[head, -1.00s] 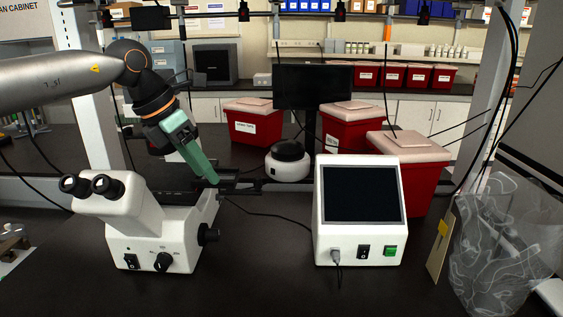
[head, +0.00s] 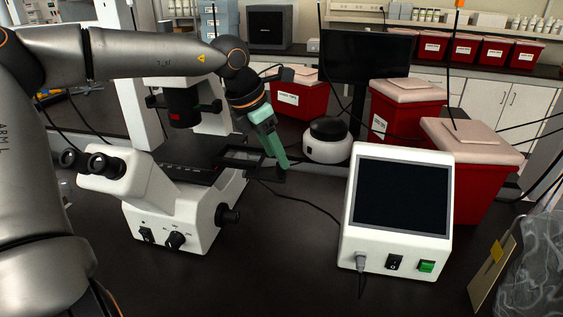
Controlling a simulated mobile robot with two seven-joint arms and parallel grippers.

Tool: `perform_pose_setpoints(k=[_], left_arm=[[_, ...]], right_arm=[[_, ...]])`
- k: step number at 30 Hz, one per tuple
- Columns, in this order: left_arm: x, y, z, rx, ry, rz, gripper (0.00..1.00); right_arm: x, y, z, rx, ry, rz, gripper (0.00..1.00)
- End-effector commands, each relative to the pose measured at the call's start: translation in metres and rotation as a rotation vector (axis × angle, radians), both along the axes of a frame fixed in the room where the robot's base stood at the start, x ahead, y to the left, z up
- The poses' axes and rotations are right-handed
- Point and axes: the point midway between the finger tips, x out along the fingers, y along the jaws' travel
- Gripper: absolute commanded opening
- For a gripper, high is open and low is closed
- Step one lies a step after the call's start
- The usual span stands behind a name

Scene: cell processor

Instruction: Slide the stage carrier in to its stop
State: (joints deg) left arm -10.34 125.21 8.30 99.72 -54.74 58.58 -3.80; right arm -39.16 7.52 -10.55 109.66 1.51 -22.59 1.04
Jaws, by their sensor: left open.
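The white microscope (head: 185,205) stands on the left of the bench, with its dark flat stage (head: 180,166) behind the eyepieces. The stage carrier (head: 243,156), a dark frame with a paler window, sticks out to the right of the stage. My left gripper (head: 282,166), with green fingers pointing down, is at the carrier's right end. It is open. I cannot tell whether its fingers touch the carrier. My right gripper is not in the head view.
A white box with a dark screen (head: 400,198) stands right of the microscope, its cable on the bench. A round white device (head: 327,148) is behind the gripper. Red bins (head: 405,120) stand at the back right.

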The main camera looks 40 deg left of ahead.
Motion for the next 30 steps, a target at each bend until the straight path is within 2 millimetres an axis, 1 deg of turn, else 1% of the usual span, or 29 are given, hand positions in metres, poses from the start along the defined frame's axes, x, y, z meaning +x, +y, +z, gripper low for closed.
perform_pose_setpoints(k=[1, 3, 9, 13, 20, 30], left_arm=[[0.003, -0.001, -0.009, 0.001, 0.005, 0.000, 0.55], [0.007, -0.002, -0.019, 0.000, 0.003, 0.000, 0.55], [0.014, -0.004, -0.034, 0.000, 0.000, 0.000, 0.55], [0.015, -0.005, -0.037, 0.001, -0.001, -0.001, 0.55], [0.015, -0.005, -0.037, 0.001, -0.001, -0.001, 0.55], [0.015, -0.005, -0.037, 0.000, -0.002, 0.000, 0.17]], right_arm=[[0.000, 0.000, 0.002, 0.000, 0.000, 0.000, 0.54], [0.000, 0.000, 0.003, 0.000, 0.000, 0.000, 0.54], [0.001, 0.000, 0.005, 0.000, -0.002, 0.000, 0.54], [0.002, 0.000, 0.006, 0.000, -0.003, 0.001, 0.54], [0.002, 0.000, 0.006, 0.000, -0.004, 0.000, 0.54], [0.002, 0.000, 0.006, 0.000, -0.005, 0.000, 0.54]])
